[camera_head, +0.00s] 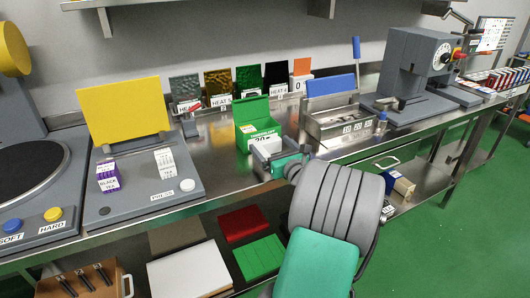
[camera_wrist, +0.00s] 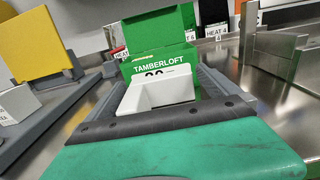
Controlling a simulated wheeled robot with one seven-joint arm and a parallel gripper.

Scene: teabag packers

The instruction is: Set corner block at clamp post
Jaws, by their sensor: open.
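A white L-shaped block (camera_wrist: 158,92), which looks like the corner block, stands in front of an open green TAMBERLOFT box (camera_wrist: 160,62). In the head view the green box (camera_head: 257,123) stands on the steel bench. My gripper (camera_head: 270,157) is low over the bench at the box's front. In the wrist view its grey fingers are apart on either side of the white block, and I cannot tell whether they touch it. A small grey upright with a red top (camera_head: 189,122) stands left of the box; I cannot tell whether it is the clamp post.
A grey station with a yellow panel (camera_head: 124,110) and two tea cartons is at left. A steel bin with a blue plate (camera_head: 332,85) is right of the box. A row of coloured panels (camera_head: 249,79) lines the back. Bare bench (camera_head: 217,152) shows left of my gripper.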

